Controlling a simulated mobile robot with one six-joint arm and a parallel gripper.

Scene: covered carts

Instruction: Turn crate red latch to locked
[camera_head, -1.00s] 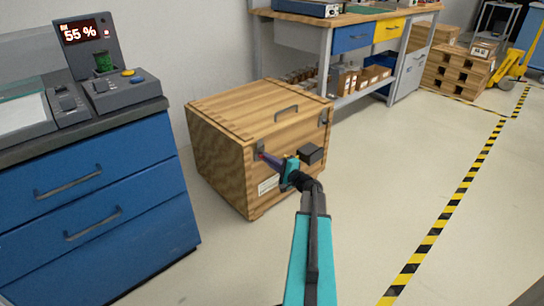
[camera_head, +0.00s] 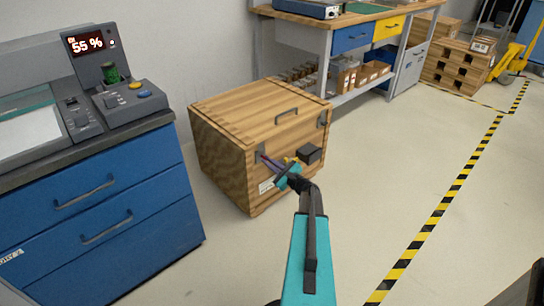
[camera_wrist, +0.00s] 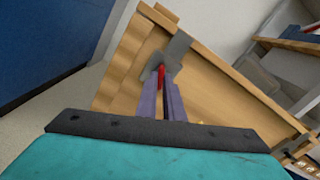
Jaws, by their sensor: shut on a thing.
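The wooden crate (camera_head: 225,150) stands on the floor with its lid down and a handle on top. It also shows tilted in the wrist view (camera_wrist: 120,78). The red latch (camera_wrist: 161,76) is a small red lever on a grey plate near the crate's upper edge. My gripper (camera_wrist: 161,90) is shut on the red latch, its two purple fingers on either side of it. In the head view my gripper (camera_head: 268,163) reaches the left part of the crate's front, and the latch is mostly hidden there. A second grey latch plate (camera_head: 322,118) sits at the front's right end.
A blue drawer cabinet (camera_head: 100,215) with a device showing 55 % stands close on the left. A workbench (camera_head: 350,30) stands behind the crate. Open floor (camera_head: 390,170) lies to the right, with a yellow-black floor line.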

